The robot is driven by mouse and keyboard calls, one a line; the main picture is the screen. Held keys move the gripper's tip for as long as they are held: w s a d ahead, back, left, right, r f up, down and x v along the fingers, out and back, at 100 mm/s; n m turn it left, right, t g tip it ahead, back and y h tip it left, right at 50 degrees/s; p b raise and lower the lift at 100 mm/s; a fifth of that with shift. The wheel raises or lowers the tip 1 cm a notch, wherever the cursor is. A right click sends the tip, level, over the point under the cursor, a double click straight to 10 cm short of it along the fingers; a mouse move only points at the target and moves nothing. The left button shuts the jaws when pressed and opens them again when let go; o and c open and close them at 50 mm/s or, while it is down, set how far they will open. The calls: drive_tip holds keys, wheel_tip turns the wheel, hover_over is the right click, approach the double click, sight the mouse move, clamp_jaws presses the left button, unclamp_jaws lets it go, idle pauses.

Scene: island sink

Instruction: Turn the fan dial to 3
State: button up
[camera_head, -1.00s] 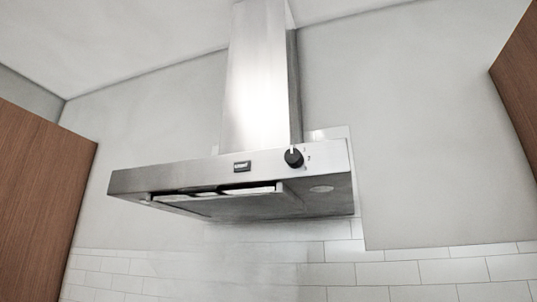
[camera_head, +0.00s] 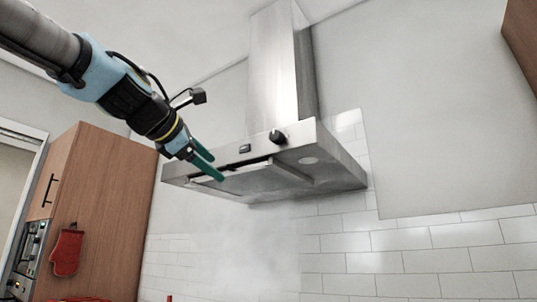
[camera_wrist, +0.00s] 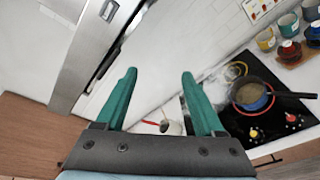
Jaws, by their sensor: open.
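The steel range hood (camera_head: 300,140) hangs on the wall in the middle of the head view. The black fan dial (camera_head: 278,137) is on its front band, right of a small dark label (camera_head: 245,149). The dial's pointer and numbers are too small to read now. My gripper (camera_head: 211,168) has green fingers, open and empty, in front of the hood's left part. It is left of the dial and apart from it. In the wrist view my fingers (camera_wrist: 160,98) are spread with nothing between them, and the hood's steel edge (camera_wrist: 95,55) is at the upper left.
Below is a black cooktop (camera_wrist: 270,115) with a pot (camera_wrist: 250,97) on it and steam rising. A wooden cabinet (camera_head: 105,215) with a red mitt (camera_head: 67,250) is at left. Wall space right of the hood is clear.

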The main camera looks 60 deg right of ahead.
sight(274, 136)
drive_tip(key=s+r+n+g+h, duration=0.1)
drive_tip(key=s+r+g+h, duration=0.15)
drive_tip(key=s+r, duration=0.65)
drive_tip(key=shift+g, duration=0.35)
drive_tip(key=d+p, duration=0.1)
drive_tip(key=d, duration=0.8)
drive_tip(key=shift+d+f+p, duration=0.1)
drive_tip(key=shift+d+p, duration=0.25)
drive_tip(key=shift+d, duration=0.05)
clamp_jaws()
